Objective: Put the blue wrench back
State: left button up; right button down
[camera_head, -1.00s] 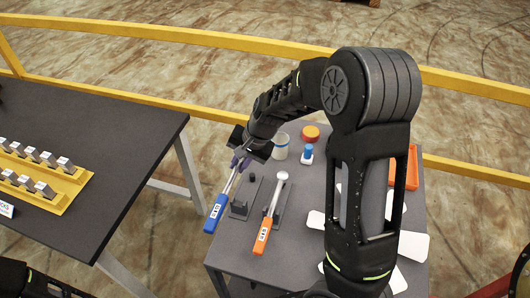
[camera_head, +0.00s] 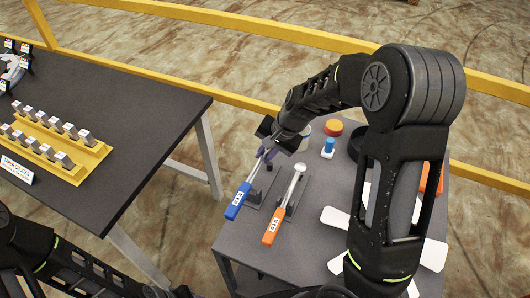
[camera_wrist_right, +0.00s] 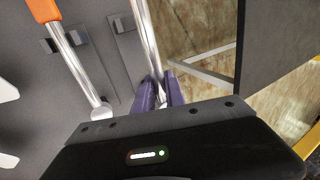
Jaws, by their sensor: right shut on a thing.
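The blue wrench has a blue handle (camera_head: 238,201) and a silver shaft, which shows in the right wrist view (camera_wrist_right: 146,38). My right gripper (camera_head: 267,153) is shut on the shaft near its far end. Its purple fingers (camera_wrist_right: 160,92) grip the shaft in the wrist view. The handle points toward the front left of the small grey table. A dark holder (camera_head: 266,184) with short posts stands beside the wrench; it also shows in the wrist view (camera_wrist_right: 126,45). Whether the wrench touches the holder I cannot tell. My left gripper is out of view.
The orange wrench (camera_head: 272,227) lies in a holder to the right. A blue-topped item (camera_head: 328,147) and an orange-lidded round thing (camera_head: 333,127) stand behind. White flaps (camera_head: 336,217) lie at the right. A dark table (camera_head: 120,90) with a yellow rack (camera_head: 88,157) is at left.

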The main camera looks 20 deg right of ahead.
notch_tip(320, 180, down, 4)
jog(key=b, duration=0.2)
jog(key=shift+r+b, duration=0.2)
jog(key=shift+b, duration=0.1)
jog(key=shift+r, duration=0.1)
dwell(0.6)
jog(key=shift+f+b, duration=1.15)
jog(key=shift+f, duration=0.35)
jog(key=c, duration=1.3)
grip_release()
